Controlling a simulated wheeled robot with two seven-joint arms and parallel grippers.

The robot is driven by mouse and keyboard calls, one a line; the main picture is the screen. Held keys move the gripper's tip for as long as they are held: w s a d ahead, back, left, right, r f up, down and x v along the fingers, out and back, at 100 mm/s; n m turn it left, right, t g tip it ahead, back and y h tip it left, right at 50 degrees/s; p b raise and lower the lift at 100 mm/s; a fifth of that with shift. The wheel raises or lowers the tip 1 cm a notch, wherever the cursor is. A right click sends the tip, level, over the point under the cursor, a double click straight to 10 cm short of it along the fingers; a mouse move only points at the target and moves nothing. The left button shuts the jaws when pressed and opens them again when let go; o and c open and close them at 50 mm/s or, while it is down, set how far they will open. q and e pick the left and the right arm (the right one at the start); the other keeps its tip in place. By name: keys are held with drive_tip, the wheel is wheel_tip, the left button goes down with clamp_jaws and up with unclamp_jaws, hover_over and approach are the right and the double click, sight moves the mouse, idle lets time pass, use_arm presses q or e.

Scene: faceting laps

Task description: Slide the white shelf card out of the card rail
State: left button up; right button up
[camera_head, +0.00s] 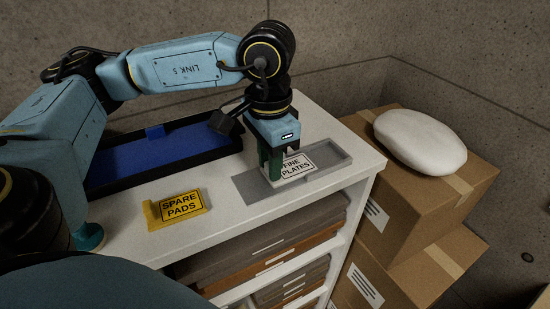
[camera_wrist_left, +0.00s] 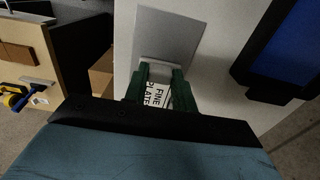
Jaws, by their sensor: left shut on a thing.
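The white shelf card (camera_head: 297,166), lettered "FINE PLATES", is at the left end of a shallow grey tray (camera_head: 338,158) on the white cabinet top. My left gripper (camera_head: 270,170) points down with its green fingers shut on the card. In the left wrist view the card (camera_wrist_left: 157,96) shows between the fingers of my left gripper (camera_wrist_left: 160,72), with a pale bar at their tips. I cannot make out the card rail separately, nor whether the card is still seated in it. My right gripper is not in view.
A yellow "SPARE PADS" sign (camera_head: 180,208) stands left of the card. A black-rimmed blue tray (camera_head: 160,154) lies behind it. Cardboard boxes (camera_head: 425,180) with a white rounded thing (camera_head: 420,141) on top stand right of the cabinet. Bare white top (camera_head: 225,215) lies between sign and grey tray.

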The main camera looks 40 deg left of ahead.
use_arm(q)
drive_tip(key=shift+s+a+b, duration=0.3)
drive_tip(key=shift+s+a, duration=0.05)
drive_tip(key=shift+s, duration=0.45)
drive_tip(key=shift+s+a+b, duration=0.3)
drive_tip(key=shift+s, duration=0.45)
drive_tip(key=shift+s+a+b, duration=0.25)
drive_tip(key=shift+s+b, duration=0.2)
drive_tip(key=shift+s, duration=0.1)
wheel_tip(320, 180, up, 6)
drive_tip(key=p, duration=0.3)
idle(0.5)
